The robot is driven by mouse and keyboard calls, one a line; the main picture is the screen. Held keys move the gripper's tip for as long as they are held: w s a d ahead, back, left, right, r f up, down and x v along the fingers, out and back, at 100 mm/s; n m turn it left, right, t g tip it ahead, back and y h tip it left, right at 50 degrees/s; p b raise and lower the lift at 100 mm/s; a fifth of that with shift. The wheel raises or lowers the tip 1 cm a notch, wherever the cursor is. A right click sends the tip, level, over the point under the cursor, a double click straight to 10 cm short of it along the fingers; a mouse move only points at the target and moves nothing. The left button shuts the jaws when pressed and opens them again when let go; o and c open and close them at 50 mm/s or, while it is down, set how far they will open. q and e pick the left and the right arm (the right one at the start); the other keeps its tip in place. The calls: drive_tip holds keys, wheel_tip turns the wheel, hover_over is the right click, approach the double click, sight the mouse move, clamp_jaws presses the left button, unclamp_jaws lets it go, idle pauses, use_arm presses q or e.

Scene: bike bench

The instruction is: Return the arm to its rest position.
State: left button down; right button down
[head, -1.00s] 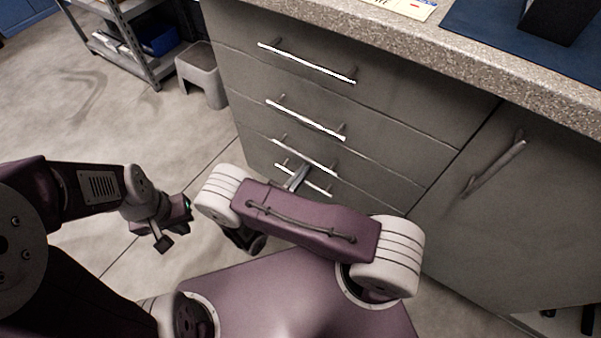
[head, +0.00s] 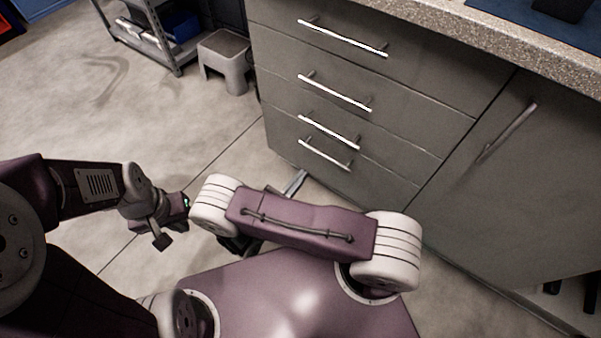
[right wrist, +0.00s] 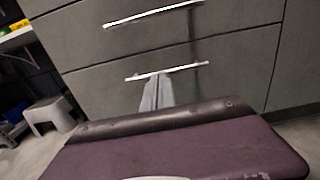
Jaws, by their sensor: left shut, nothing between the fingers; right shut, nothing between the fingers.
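My left arm comes in from the left in the head view, and its gripper (head: 161,241) is shut and empty above the floor. My right arm is folded across the front of my base in the head view. Its gripper (head: 295,183) is partly hidden behind the arm, and only the grey fingers show, shut and empty. They point toward the lower front of the cabinet and look apart from the lowest handle (head: 325,155). In the right wrist view the fingers (right wrist: 157,92) show just below a drawer handle (right wrist: 165,72), beyond a purple link of mine.
The grey drawer cabinet (head: 380,82) stands ahead, its drawers closed, with a door (head: 490,190) at right and a speckled worktop (head: 480,45) above. A grey step stool (head: 225,58) and a metal shelf (head: 135,40) stand at the back left. The floor at left is clear.

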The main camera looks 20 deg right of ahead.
use_arm(q)
drive_tip(key=shift+s+a, duration=0.2)
drive_tip(key=shift+a, duration=0.05)
use_arm(e)
drive_tip(key=shift+s+a, duration=0.2)
drive_tip(key=shift+a, duration=0.1)
